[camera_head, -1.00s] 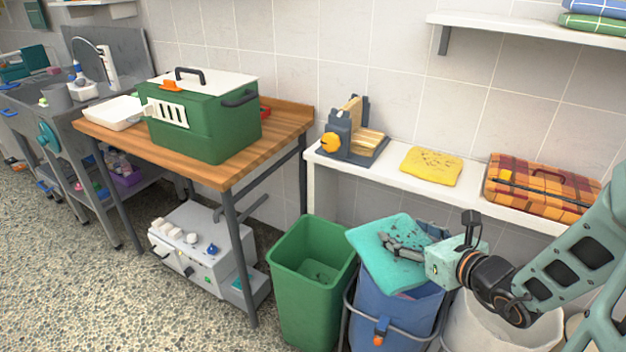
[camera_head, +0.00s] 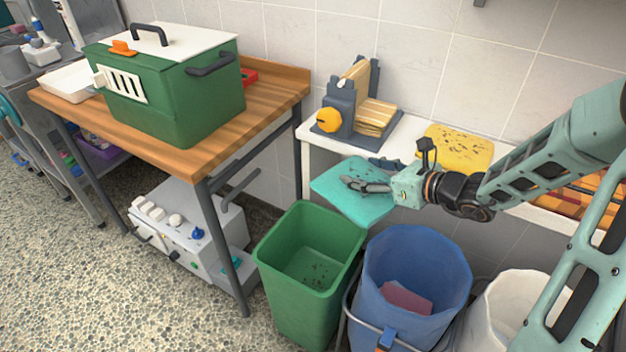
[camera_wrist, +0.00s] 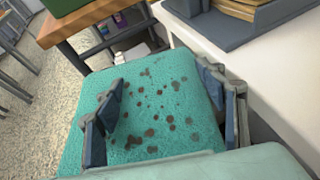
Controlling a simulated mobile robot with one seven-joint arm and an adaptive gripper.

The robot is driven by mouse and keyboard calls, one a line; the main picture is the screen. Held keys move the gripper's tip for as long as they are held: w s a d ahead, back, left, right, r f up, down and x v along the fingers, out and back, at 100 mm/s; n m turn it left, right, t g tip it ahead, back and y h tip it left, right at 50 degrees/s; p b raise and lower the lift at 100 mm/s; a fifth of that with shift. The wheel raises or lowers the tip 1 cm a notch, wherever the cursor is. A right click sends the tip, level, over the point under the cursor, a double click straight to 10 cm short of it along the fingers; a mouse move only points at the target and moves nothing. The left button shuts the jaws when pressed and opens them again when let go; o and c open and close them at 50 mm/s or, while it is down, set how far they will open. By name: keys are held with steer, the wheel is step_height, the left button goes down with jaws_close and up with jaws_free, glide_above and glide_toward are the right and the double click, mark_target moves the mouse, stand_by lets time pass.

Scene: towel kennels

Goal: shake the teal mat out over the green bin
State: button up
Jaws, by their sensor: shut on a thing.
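The teal mat (camera_head: 345,205) is held up flat by my gripper (camera_head: 366,186), which is shut on it. In the head view it hangs just above the back right rim of the green bin (camera_head: 300,215), near the white shelf's front edge. The wrist view shows many dark specks on the mat (camera_wrist: 160,85), with my gripper (camera_wrist: 165,108) reaching over it from the near edge. The green bin stands open on the floor, with some dark specks at its bottom. The fingers' exact grip on the cloth is hard to see.
A blue bin (camera_head: 395,262) with a reddish item inside stands right of the green bin, then a white bin (camera_head: 490,310). The white shelf (camera_head: 408,130) behind bears a grey device (camera_head: 343,118) and a yellow cloth (camera_head: 455,150). A wooden table (camera_head: 190,150) with a green box stands left.

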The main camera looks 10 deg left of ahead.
steer(key=w+a+f+n+g+y+b, duration=0.1)
steer(key=a+f+n+g+b, duration=0.15)
steer(key=a, duration=0.45)
steer(key=w+a+f+n+g+y+b, duration=0.1)
steer(key=w+a+f, duration=0.15)
steer(key=a, duration=0.35)
step_height(320, 180, down, 6)
steer(key=b, duration=0.4)
steer(key=shift+s+f, duration=0.15)
steer(key=shift+s, duration=0.3)
steer(key=shift+a, duration=0.1)
step_height(320, 180, up, 7)
steer(key=p, duration=0.6)
step_height(320, 180, down, 7)
steer(key=b, duration=0.4)
steer(key=shift+b, duration=0.4)
stand_by(1.6)
